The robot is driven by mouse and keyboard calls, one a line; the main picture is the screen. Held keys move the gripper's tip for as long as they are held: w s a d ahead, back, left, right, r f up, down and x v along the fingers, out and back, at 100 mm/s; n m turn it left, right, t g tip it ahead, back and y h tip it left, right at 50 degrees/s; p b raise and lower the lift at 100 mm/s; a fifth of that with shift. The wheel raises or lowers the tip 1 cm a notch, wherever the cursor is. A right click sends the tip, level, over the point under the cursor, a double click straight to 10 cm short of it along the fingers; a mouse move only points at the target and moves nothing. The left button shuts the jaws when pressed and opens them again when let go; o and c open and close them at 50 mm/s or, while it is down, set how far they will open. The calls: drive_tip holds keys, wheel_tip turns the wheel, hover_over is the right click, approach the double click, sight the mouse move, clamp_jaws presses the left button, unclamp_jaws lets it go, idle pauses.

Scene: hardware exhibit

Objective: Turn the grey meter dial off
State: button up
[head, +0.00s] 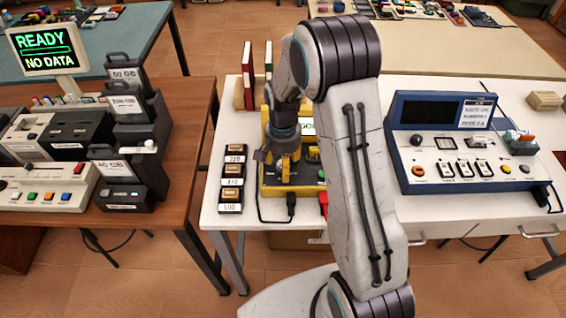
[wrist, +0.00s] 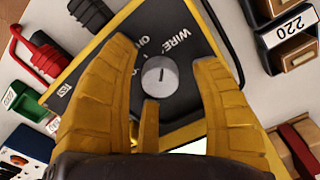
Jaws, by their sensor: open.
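The grey meter dial (wrist: 160,76) is a round knob with a dark pointer line on the dark face of a yellow-edged meter (wrist: 196,22). Lettering including "WIRE" stands around the dial. In the wrist view my gripper (wrist: 170,65) is open, with its yellow fingers on either side of the dial. I cannot tell whether a finger touches it. In the head view the yellow meter (head: 268,181) stands on the white table, and my gripper (head: 284,168) is over its left part. The dial is hidden there behind my gripper, and my arm covers the meter's right side.
Labelled blocks (head: 232,182) stand left of the meter. A blue console (head: 440,150) stands on the right of the white table (head: 222,215). Red and green connectors (wrist: 32,103) with a cable lie close by in the wrist view. Books (head: 249,75) stand behind.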

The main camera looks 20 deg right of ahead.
clamp_jaws()
idle(0.7)
